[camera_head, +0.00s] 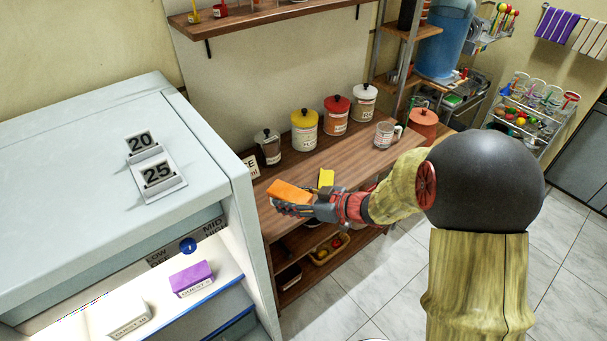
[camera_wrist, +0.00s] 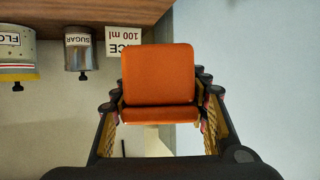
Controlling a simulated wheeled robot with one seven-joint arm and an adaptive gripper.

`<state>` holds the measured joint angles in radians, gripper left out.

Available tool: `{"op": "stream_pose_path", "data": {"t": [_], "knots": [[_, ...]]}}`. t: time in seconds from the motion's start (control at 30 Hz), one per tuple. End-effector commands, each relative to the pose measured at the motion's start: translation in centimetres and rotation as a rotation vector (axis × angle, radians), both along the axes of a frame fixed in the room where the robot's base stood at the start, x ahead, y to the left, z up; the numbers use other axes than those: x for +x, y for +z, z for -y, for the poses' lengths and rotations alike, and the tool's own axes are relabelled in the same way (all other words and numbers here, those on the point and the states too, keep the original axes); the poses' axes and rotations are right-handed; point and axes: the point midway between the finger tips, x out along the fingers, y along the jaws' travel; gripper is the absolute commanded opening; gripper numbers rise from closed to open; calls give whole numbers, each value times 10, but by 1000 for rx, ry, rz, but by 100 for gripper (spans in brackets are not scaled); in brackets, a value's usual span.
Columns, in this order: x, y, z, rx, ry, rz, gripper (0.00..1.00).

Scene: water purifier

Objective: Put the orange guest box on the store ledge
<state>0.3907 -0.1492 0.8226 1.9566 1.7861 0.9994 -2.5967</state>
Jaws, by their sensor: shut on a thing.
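The orange guest box (camera_head: 286,190) is held between the fingers of my gripper (camera_head: 298,204), just right of the white cabinet. In the head view it is over the front left end of the wooden counter (camera_head: 338,158); I cannot tell its height above it. In the wrist view the orange box (camera_wrist: 158,75) sits between both fingers of my gripper (camera_wrist: 160,112), with one broad face and a narrow side showing. No surface reads as the store ledge. The lit shelf (camera_head: 232,262) in the white cabinet holds a purple guest box (camera_head: 192,278) and a white guest box (camera_head: 128,318).
The white cabinet (camera_head: 90,140) stands close left, with a 20/25 sign (camera_head: 150,165) on top. Jars, including a yellow one (camera_head: 304,130) and a red one (camera_head: 336,115), line the counter's back. A glass mug (camera_head: 384,134) and a yellow item (camera_head: 326,177) also stand there.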

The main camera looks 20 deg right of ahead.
Motion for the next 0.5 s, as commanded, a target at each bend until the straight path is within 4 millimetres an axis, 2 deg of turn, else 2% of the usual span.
{"op": "stream_pose_path", "data": {"t": [0.43, 0.5], "knots": [[80, -38, 7, 1, 2, 1, 8], [88, -50, 8, 2, 1, -2, 8]]}}
